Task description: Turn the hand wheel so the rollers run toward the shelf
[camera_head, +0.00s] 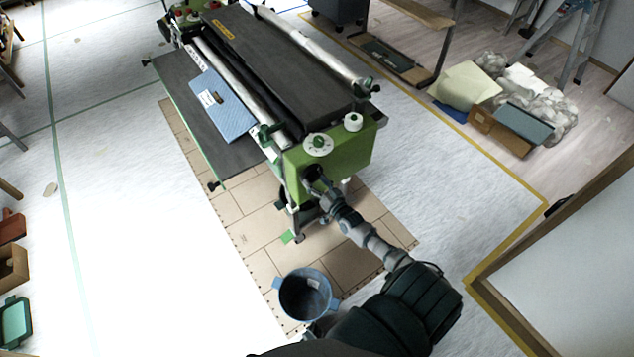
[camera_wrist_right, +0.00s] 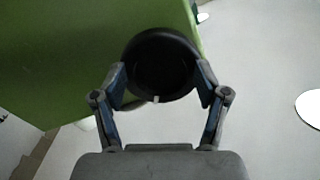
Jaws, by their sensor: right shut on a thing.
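The wallpaper paster (camera_head: 285,80) is a long machine with a green end housing (camera_head: 345,150) facing me. Silver rollers (camera_head: 240,85) run along its length, and a dark shelf (camera_head: 185,95) sticks out on its left side with a blue sheet (camera_head: 222,105) on it. My right gripper (camera_head: 318,182) reaches the lower left of the green end. In the right wrist view, its two fingers (camera_wrist_right: 160,85) are shut on the sides of a round black hand wheel (camera_wrist_right: 160,62). In the head view the wheel is mostly hidden by the gripper. My left gripper is not in view.
Brown floor covering (camera_head: 255,225) lies under the machine. Boxes and crumpled plastic (camera_head: 510,105) lie at the right. A wood-edged panel (camera_head: 570,260) stands at the lower right. The floor at left is mostly open.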

